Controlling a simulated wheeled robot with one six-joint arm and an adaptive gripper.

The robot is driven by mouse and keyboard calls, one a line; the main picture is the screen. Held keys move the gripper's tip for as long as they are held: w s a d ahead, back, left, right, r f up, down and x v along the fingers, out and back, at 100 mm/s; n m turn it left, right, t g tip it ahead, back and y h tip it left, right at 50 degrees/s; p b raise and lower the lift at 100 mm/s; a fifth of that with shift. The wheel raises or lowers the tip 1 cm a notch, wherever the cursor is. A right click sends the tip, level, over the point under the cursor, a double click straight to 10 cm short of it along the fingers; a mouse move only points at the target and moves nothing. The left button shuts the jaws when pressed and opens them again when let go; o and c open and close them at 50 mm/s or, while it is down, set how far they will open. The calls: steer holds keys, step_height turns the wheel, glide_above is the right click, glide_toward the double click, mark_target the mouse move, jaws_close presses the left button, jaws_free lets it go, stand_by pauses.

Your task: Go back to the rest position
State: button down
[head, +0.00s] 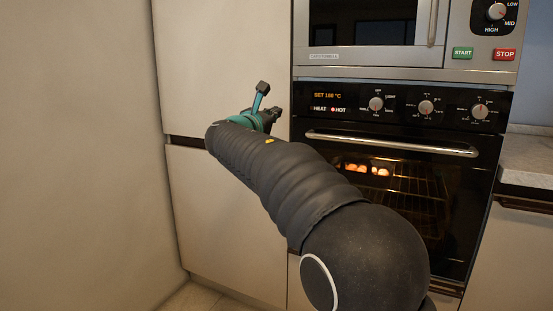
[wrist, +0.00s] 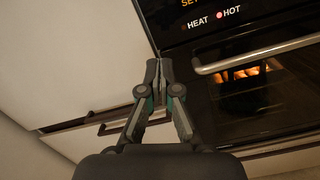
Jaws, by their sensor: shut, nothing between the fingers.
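My gripper (wrist: 158,66) is shut and empty in the wrist view, with its fingertips together in front of the seam between the pale cabinet and the oven. In the head view my gripper (head: 270,98) is at the end of my dark arm, left of the oven's control panel. The arm reaches from the lower right up to the left and hides part of the oven door. The gripper looks apart from the oven handle.
The oven (head: 400,140) is shut and lit, with a tray of food (head: 366,169) inside. The oven handle (head: 390,143) sticks out. A microwave (head: 370,58) is above. Tall pale cabinets (head: 225,60) stand left, a counter (head: 528,160) right.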

steer(key=s+d+f+m+g+y, duration=0.1)
steer(key=s+d+f+m+g, duration=0.2)
steer(key=f, duration=0.4)
steer(key=s+d+f+m+g+y, duration=0.1)
steer(key=s+f+m+g, duration=0.1)
steer(key=s+f+m, duration=0.35)
steer(key=s+d+f+m+g+y, duration=0.1)
steer(key=s+d+f+m+g, duration=0.15)
steer(key=f, duration=0.55)
steer(key=s+d+f+m+g+y, duration=0.1)
steer(key=s+d+f+m, duration=0.2)
steer(key=s, duration=0.8)
steer(key=s+d+f+m+g+y, duration=0.1)
steer(key=s+d+f+m+y, duration=0.1)
steer(key=s+m, duration=0.5)
steer(key=s+d+f+m+g+y, duration=0.2)
steer(key=s+d+f+m, duration=0.3)
steer(key=s, duration=1.2)
steer(key=shift+s+f+m, duration=0.25)
steer(key=shift+f+m, duration=0.25)
steer(key=shift+f, duration=0.1)
steer(key=shift+s+a, duration=0.1)
steer(key=shift+a, duration=0.05)
